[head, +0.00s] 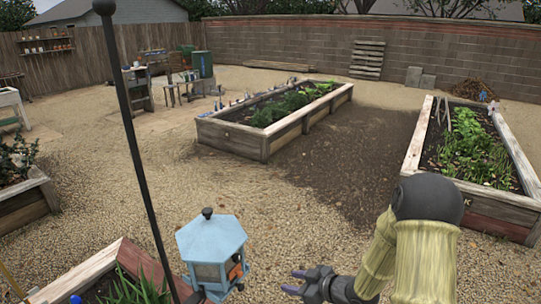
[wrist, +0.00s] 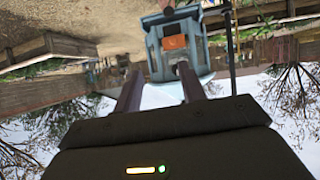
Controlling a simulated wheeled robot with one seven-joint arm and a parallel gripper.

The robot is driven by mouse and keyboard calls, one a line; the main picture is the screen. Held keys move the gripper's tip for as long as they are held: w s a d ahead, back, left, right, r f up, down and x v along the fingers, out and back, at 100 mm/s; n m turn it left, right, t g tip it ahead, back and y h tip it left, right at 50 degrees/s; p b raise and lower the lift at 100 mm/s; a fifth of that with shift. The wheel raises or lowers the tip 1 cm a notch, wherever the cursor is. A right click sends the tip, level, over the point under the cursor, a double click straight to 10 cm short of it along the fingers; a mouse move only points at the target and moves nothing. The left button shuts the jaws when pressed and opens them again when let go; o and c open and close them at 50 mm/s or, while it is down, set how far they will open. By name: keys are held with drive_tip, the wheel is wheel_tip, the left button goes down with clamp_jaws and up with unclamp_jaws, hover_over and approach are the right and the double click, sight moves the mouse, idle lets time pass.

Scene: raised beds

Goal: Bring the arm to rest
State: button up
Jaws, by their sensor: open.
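My gripper (head: 294,283) is at the bottom of the head view, right of a light-blue bird feeder (head: 211,240). Its two fingers are apart, with nothing seen between them. My arm comes in from the lower right, bent at the elbow. In the wrist view, which looks upside down, the two dark fingers of my gripper (wrist: 158,85) point toward the feeder (wrist: 168,30). A gap seems to lie between the fingertips and the feeder. The feeder has an orange part inside.
A thin black pole (head: 135,145) rises beside the feeder. A planted raised bed (head: 235,136) stands mid-scene and another (head: 490,205) at right, near my elbow. A wooden bed edge (head: 80,272) is at lower left. Open gravel (head: 120,190) lies between.

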drive_tip(key=s+d+r+m+g+h, duration=0.3)
drive_tip(key=s+d+r+m+h, duration=0.45)
drive_tip(key=s+d+h, duration=0.2)
drive_tip(key=s+a+r+m+g, duration=0.1)
drive_tip(key=s+a+m+g, duration=0.1)
drive_tip(key=s, duration=0.5)
drive_tip(key=shift+s+r+m, duration=0.3)
drive_tip(key=shift+m, duration=0.25)
drive_tip(key=shift+c, duration=0.5)
drive_tip(key=shift+w+d, duration=0.1)
